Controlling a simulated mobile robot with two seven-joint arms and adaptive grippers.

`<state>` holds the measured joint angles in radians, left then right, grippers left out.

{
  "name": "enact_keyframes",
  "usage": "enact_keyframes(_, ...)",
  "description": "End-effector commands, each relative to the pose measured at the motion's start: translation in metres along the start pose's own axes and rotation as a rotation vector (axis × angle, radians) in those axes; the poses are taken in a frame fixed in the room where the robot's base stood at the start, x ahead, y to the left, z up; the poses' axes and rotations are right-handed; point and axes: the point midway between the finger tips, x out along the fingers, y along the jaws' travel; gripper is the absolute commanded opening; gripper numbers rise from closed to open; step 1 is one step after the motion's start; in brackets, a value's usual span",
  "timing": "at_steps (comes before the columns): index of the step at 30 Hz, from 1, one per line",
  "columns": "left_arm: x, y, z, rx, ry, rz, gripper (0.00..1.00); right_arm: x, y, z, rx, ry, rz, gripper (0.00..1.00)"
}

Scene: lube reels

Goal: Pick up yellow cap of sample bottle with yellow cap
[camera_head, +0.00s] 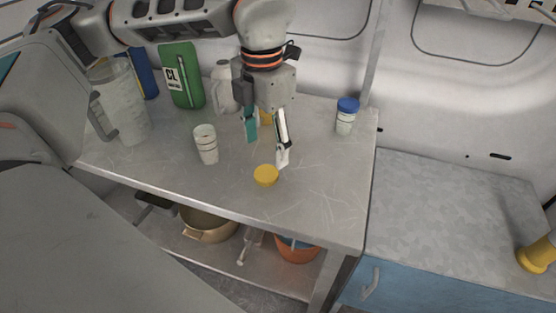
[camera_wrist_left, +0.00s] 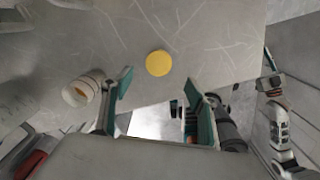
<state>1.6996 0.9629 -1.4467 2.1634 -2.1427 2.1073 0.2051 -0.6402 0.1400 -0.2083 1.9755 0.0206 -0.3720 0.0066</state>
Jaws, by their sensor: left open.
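The yellow cap (camera_head: 266,175) lies by itself on the metal worktop near its front edge. It also shows as a yellow disc in the left wrist view (camera_wrist_left: 158,63), centred just beyond my fingertips. My left gripper (camera_head: 266,153) is open and empty, pointing down above and slightly behind the cap. In the left wrist view the fingers (camera_wrist_left: 158,80) stand apart with the cap between their lines. A white sample bottle (camera_head: 206,144) stands upright to the left and looks uncapped; it shows too in the left wrist view (camera_wrist_left: 80,92). What looks like my right gripper (camera_wrist_left: 274,90) is at the wrist view's right.
A blue-capped bottle (camera_head: 346,116) stands at the back right of the worktop (camera_head: 320,205). A clear jug (camera_head: 122,105), green container (camera_head: 181,76) and grey-white bottle (camera_head: 223,88) stand left and behind. A yellow object (camera_head: 266,117) is partly hidden behind the gripper. Pots sit on the shelf below.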

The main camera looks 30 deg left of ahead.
Motion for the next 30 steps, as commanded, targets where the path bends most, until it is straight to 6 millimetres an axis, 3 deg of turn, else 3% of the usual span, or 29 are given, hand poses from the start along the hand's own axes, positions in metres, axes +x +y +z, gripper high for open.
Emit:
enact_keyframes(6, 0.024, 0.001, -0.001, -0.001, 0.004, -0.001, 0.59, -0.002, -0.004, 0.011, 0.0, -0.017, -0.006, 0.28)
enact_keyframes(18, 0.072, 0.004, -0.002, 0.001, 0.004, -0.001, 0.59, 0.001, -0.003, 0.007, -0.003, -0.009, -0.003, 0.28)
enact_keyframes(27, 0.076, 0.004, -0.002, 0.001, 0.001, -0.001, 0.59, 0.001, -0.001, 0.006, -0.005, -0.007, -0.001, 0.28)
enact_keyframes(30, 0.076, 0.004, -0.002, 0.001, 0.001, -0.001, 0.38, 0.001, -0.001, 0.006, -0.005, -0.007, -0.001, 0.28)
